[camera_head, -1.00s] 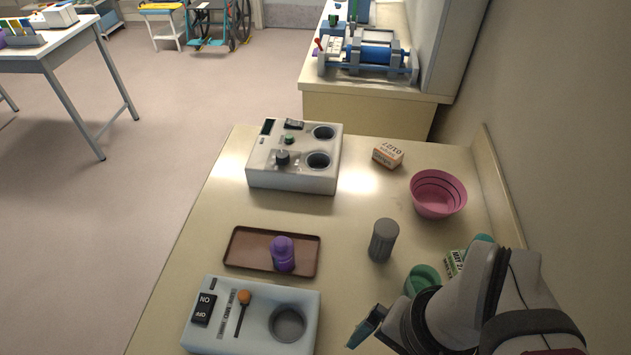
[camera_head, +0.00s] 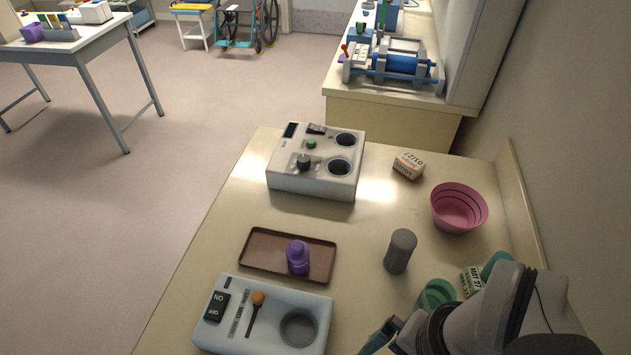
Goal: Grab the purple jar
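The purple jar (camera_head: 298,258) stands upright on the brown tray (camera_head: 262,239), toward the tray's right side. My gripper (camera_head: 377,338) is at the bottom of the view, to the right of the jar and nearer the front, apart from it. Only a dark fingertip part shows beside my arm; the rest of the gripper is hidden or cut off, so its opening cannot be made out.
A grey cylinder (camera_head: 400,251) stands right of the tray. A control box (camera_head: 225,319) with an orange knob sits in front of it. A white device (camera_head: 314,184), small box (camera_head: 408,166), pink bowl (camera_head: 459,208) and green cup (camera_head: 436,296) are also on the counter.

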